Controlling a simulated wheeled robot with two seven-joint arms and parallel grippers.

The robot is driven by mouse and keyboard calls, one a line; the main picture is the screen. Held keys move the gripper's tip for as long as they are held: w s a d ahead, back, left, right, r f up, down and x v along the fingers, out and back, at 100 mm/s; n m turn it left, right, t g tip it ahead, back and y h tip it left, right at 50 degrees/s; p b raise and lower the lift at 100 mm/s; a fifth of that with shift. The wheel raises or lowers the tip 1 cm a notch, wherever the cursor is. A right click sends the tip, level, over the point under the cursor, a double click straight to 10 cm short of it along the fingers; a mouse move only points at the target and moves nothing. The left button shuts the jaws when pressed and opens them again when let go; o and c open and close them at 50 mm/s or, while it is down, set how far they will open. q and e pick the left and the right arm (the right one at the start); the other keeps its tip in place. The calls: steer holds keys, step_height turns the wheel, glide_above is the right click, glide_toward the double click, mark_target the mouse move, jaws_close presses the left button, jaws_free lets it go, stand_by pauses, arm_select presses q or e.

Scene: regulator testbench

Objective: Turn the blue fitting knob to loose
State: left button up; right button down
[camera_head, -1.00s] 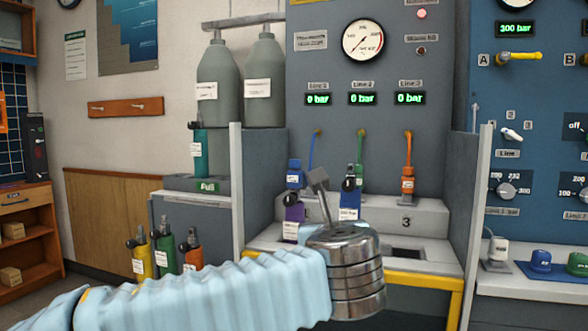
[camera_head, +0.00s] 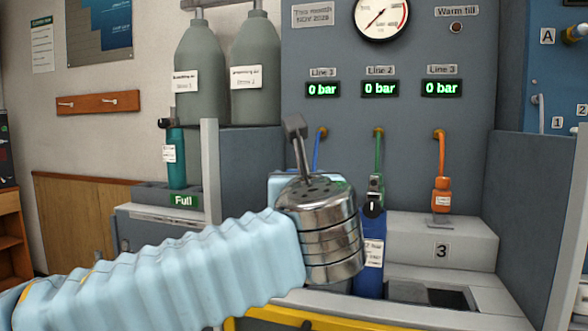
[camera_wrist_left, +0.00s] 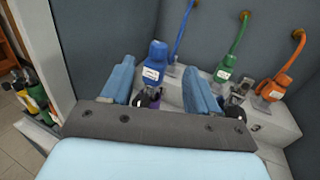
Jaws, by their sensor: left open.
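The blue fitting (camera_wrist_left: 155,62), with a white label, hangs at the end of the blue hose (camera_wrist_left: 182,28) in the left wrist view. My left gripper (camera_wrist_left: 158,85) is open, and the fitting shows between its two light-blue fingers. I cannot tell whether either finger touches it. Part of a purple cylinder (camera_wrist_left: 154,104) shows below the fitting, with dark valve parts near the fingers. In the head view my left wrist hides the fitting; only the upper blue hose (camera_head: 317,150) shows. My right gripper is not in view.
A dark blue cylinder (camera_head: 370,265) stands under the green hose (camera_head: 379,150). The orange fitting (camera_head: 441,194) hangs over slot 3, which has no cylinder. A side wall (camera_head: 211,170) stands left of the bench. All three line displays read 0 bar.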

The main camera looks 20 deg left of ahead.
mark_target(294, 170)
arm_select(q)
steer(key=x, duration=1.1)
steer(key=shift+w+a+p, duration=0.1)
steer(key=shift+w+p, duration=0.05)
steer(key=shift+p, duration=0.15)
steer(key=c, duration=1)
